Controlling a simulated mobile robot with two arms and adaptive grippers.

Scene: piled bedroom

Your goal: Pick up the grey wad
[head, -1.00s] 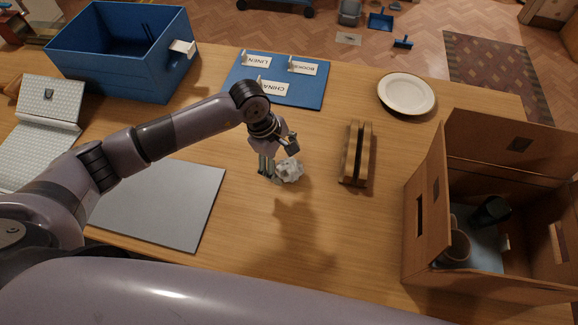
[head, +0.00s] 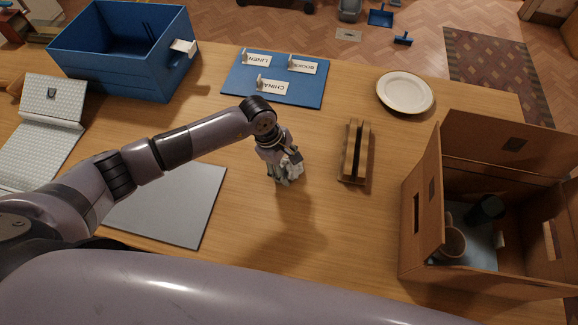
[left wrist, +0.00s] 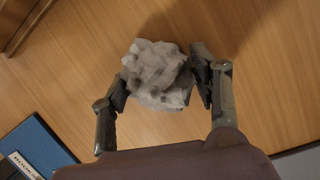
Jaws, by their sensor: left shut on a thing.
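The grey wad (head: 290,172) is a crumpled light grey lump over the middle of the wooden table, partly hidden by my left gripper (head: 284,174) in the head view. In the left wrist view the wad (left wrist: 158,75) sits between the two fingers of my left gripper (left wrist: 160,85), which are shut on it. I cannot tell for sure whether the wad touches the table. My right gripper is not in view.
A wooden slotted holder (head: 355,152) stands just right of the wad. A cardboard box (head: 424,215) with cups inside is at the right. A white plate (head: 405,92), a blue board (head: 235,83) with labels and a blue bin (head: 110,68) lie farther back. A grey mat (head: 175,205) is at left.

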